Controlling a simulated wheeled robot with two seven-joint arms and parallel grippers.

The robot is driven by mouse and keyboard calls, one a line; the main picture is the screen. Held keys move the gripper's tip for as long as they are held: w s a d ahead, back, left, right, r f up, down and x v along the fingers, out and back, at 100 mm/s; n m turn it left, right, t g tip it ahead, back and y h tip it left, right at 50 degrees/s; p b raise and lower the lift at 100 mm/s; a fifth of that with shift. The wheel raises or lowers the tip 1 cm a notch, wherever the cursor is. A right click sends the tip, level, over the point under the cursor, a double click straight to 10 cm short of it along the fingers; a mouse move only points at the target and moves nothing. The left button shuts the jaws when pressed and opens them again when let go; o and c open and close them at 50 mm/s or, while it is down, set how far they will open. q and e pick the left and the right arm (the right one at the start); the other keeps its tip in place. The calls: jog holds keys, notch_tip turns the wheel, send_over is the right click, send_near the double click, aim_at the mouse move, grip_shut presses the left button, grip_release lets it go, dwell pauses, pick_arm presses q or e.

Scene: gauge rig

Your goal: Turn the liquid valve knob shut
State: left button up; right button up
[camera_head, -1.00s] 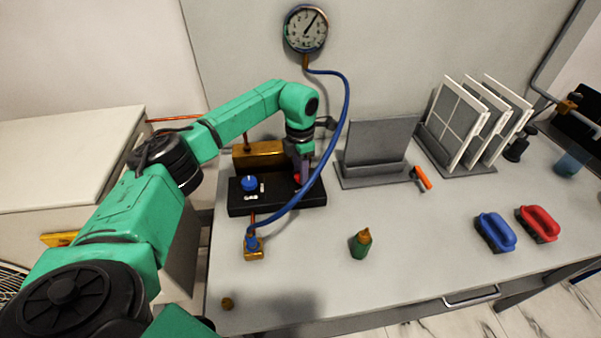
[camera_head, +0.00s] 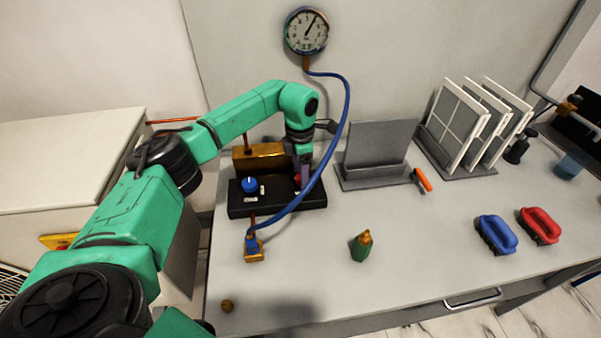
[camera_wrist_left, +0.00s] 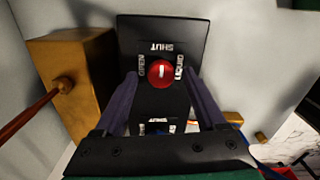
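The red liquid knob (camera_wrist_left: 162,74) sits on a black valve panel (camera_wrist_left: 137,35). Its white mark points up towards the SHUT label in the left wrist view, with OPEN at left and LIQUID at right. My left gripper (camera_wrist_left: 160,76) is open, with one finger on each side of the knob and gaps visible between. In the head view the left gripper (camera_head: 301,172) is over the right end of the panel (camera_head: 236,204) and mostly hides the red knob. My right gripper is not in view.
A blue knob (camera_head: 249,184) is on the panel's left part. A blue hose (camera_head: 345,105) runs from the gauge (camera_head: 306,31) past the gripper to a brass fitting (camera_head: 254,251). A brass block (camera_head: 246,158) stands behind.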

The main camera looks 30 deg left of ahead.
pick_arm(q)
notch_tip(320, 180, up, 14)
jog(key=b, duration=0.2)
jog(key=shift+r, duration=0.25)
jog(key=shift+s+f, duration=0.1)
dwell(0.6)
